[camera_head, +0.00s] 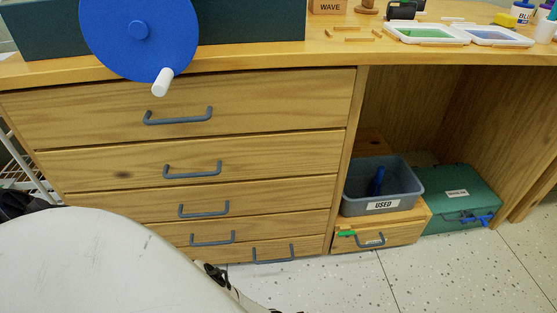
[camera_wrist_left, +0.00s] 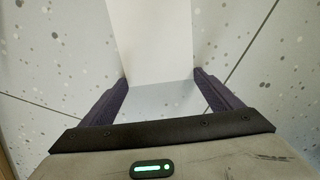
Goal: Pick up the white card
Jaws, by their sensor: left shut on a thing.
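The white card (camera_wrist_left: 150,40) shows in the left wrist view as a plain white panel running up from between my fingers to the top edge of the picture. My left gripper (camera_wrist_left: 160,82) is shut on it, with one dark finger at each side of its lower end. Speckled floor lies behind it. I do not make out the card or either gripper in the head view. My right gripper is in neither view.
A wooden desk (camera_head: 240,68) with several handled drawers fills the head view. A blue crank wheel (camera_head: 140,52) overhangs its front edge. In the open bay are a grey bin labelled USED (camera_head: 355,203) and a green case (camera_head: 485,198). Speckled floor (camera_head: 440,270) is clear at right.

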